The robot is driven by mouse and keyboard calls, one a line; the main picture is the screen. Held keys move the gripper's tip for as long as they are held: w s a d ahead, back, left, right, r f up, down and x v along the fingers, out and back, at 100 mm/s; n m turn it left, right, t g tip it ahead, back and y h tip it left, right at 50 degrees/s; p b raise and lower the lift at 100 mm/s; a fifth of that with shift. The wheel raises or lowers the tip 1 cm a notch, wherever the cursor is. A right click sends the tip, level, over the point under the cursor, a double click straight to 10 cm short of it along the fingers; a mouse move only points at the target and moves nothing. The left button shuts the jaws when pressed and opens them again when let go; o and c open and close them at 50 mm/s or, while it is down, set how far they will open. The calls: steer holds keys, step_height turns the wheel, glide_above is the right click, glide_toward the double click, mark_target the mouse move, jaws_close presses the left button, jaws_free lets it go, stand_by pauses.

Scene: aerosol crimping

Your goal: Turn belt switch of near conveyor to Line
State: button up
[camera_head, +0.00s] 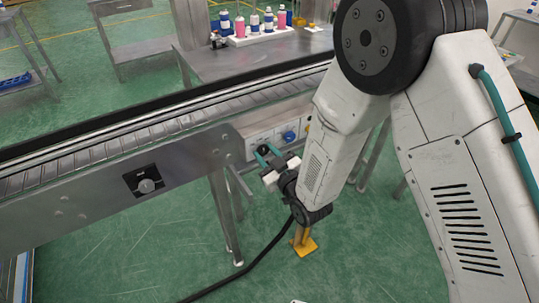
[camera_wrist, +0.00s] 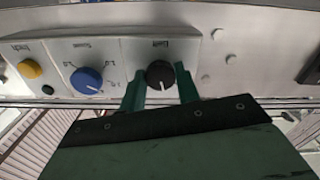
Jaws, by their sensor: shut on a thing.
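The belt switch is a black round knob (camera_wrist: 160,74) on a grey control panel, upper middle of the wrist view. A white mark shows at its lower edge in the picture; position labels are too small to read. My gripper (camera_wrist: 159,73) has its two green fingers on either side of the knob, shut on it. In the head view my gripper (camera_head: 266,156) is at the panel (camera_head: 262,137) on the near conveyor's side. There the gripper covers most of the knob.
A blue knob (camera_wrist: 88,79) and a yellow button (camera_wrist: 30,68) sit left of the switch in the wrist view. A separate grey knob on a black plate (camera_head: 146,183) is on the conveyor (camera_head: 90,205). Bottles stand on the table (camera_head: 215,62) behind. A yellow-footed post (camera_head: 303,243) stands below.

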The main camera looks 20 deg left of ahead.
steer(key=shift+a+r+m, duration=0.15)
steer(key=shift+a+m, duration=0.05)
steer(key=shift+m, duration=1)
steer(key=o, duration=1)
steer(key=shift+d, duration=0.1)
steer(key=v, duration=0.7)
steer(key=shift+s+d, duration=0.25)
steer(key=shift+s, duration=0.05)
